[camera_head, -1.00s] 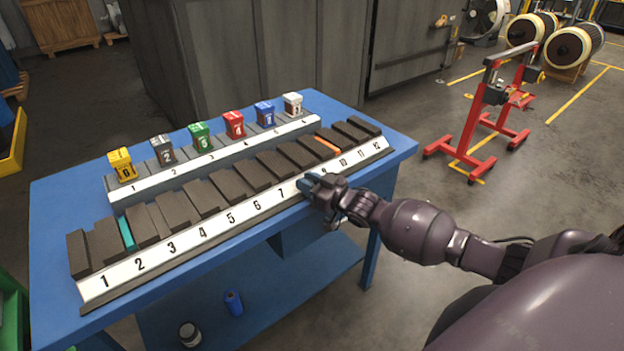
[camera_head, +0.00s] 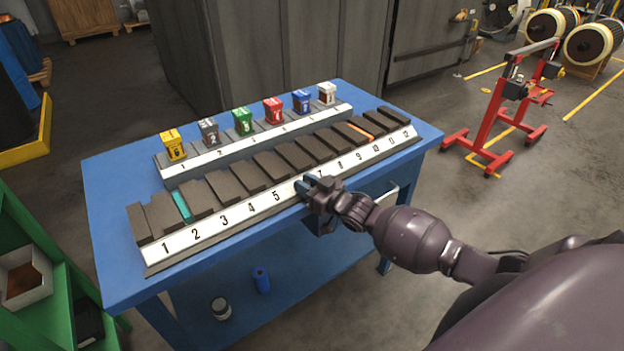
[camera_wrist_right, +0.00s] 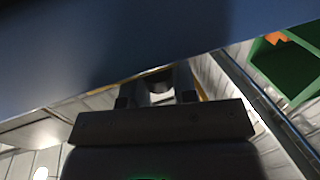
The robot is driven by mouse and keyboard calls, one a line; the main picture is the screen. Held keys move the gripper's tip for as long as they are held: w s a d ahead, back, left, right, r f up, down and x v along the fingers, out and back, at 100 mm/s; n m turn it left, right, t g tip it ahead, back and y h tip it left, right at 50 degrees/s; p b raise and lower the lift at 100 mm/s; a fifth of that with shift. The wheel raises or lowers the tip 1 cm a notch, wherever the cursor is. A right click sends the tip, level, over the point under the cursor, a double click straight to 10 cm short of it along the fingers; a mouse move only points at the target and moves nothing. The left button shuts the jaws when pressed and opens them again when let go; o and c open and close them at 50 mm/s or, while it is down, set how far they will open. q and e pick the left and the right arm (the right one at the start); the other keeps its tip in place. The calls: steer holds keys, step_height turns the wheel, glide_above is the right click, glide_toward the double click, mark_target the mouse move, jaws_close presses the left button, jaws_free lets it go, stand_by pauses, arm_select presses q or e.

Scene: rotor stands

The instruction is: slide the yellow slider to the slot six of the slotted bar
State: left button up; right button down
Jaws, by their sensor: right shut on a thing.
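The long slotted bar (camera_head: 215,236) lies along the front of the blue table, with a white strip of numbers and dark blocks behind it. My right gripper (camera_head: 306,188) is at the bar's front edge and covers the number between 5 and 7, at slot six. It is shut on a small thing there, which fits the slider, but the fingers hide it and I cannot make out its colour. In the right wrist view the gripper (camera_wrist_right: 158,88) is close to a blue surface. My left gripper is not in view.
Behind the bar, a shorter numbered rack (camera_head: 255,142) holds a yellow block (camera_head: 173,146) at its left end and several other coloured blocks. The blue table (camera_head: 112,190) has free room at the left. A green shelf (camera_head: 70,285) stands at the lower left, a red stand (camera_head: 500,110) at the right.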

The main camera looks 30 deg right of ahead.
steer(key=shift+s+a+p, duration=0.15)
steer(key=shift+a+p, duration=0.3)
steer(key=shift+a, duration=1.4)
steer(key=c, duration=0.9)
jaws_free()
steer(key=v, duration=1)
steer(key=shift+s+d, duration=0.2)
steer(key=shift+s, duration=0.15)
